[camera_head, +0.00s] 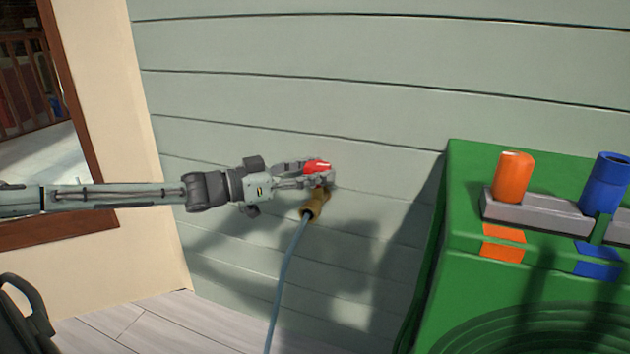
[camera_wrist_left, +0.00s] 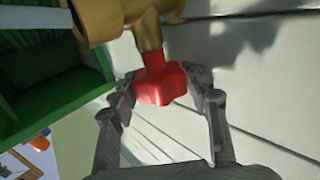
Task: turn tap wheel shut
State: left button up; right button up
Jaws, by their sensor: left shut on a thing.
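The red tap wheel (camera_head: 317,166) sits on a brass tap (camera_head: 316,202) on the green-grey plank wall. A blue-grey hose (camera_head: 284,279) hangs down from the tap. My left gripper (camera_head: 318,174) reaches in from the left with its fingers on either side of the wheel, shut on it. In the left wrist view the red wheel (camera_wrist_left: 161,84) lies between the two fingers of the left gripper (camera_wrist_left: 166,88), with the brass tap body (camera_wrist_left: 110,18) beyond it. The wheel's far side is hidden. My right gripper is not in view.
A green box unit (camera_head: 540,290) stands at the right, bearing an orange cylinder (camera_head: 513,177) and a blue cylinder (camera_head: 606,184). A cream wall edge (camera_head: 115,110) with a brown frame is at the left. The wall around the tap is clear.

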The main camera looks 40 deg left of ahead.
pick_arm(q)
jog(key=shift+r+m+g+h+b, duration=0.15)
jog(key=shift+m+g+h+b, duration=0.15)
jog(key=shift+m+h, duration=0.15)
dwell(0.3)
jog(key=o, duration=1.2)
jog(key=shift+w+d, duration=0.1)
jog(key=shift+s+a+f, duration=0.25)
jog(key=shift+s+a, duration=0.2)
jog(key=shift+s, duration=0.15)
jog(key=shift+v, duration=3.3)
jog(key=shift+r, duration=0.15)
